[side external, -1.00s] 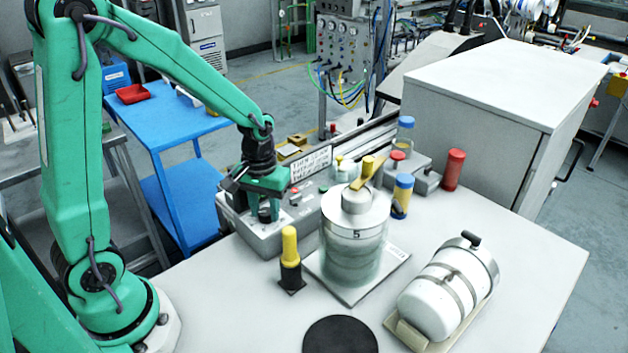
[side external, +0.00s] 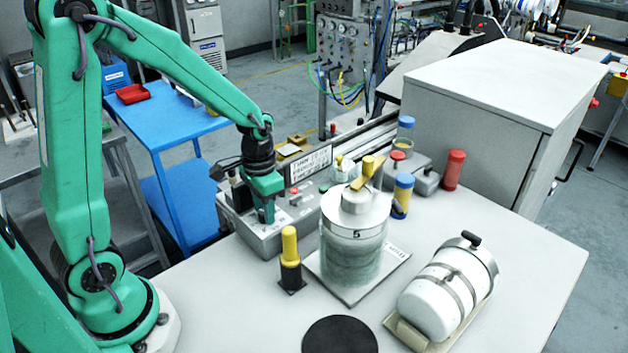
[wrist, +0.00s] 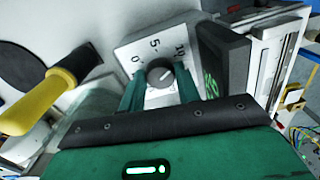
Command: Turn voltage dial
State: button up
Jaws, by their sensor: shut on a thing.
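The voltage dial (wrist: 160,74) is a grey round knob on a white scale plate (wrist: 143,46) marked 0, 5 and 10 in the wrist view. A light pointer mark on the knob seems to face the upper right, between 5 and 10. My gripper (wrist: 160,86) has one green finger on each side of the knob and is shut on it. In the side view, my gripper (side external: 265,212) points down onto the grey control box (side external: 262,243), and its fingers hide the dial.
A lettered sign (side external: 311,164) stands behind the box. A white cylinder (side external: 440,300) lies at right. A black round mat (side external: 340,337) lies at the table's front.

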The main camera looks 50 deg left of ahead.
jog(key=o, duration=1)
jog(key=shift+c, duration=0.2)
jog(key=shift+r, duration=0.1)
jog(key=shift+r, duration=3.85)
jog(key=shift+r, duration=0.15)
jog(key=s+d+r+n+t, duration=0.1)
jog(key=s+d+r+t, duration=0.2)
jog(key=s+r, duration=0.6)
jog(key=shift+s+d+t, duration=0.15)
jog(key=shift+s+t, duration=1)
jog(key=shift+t, duration=0.15)
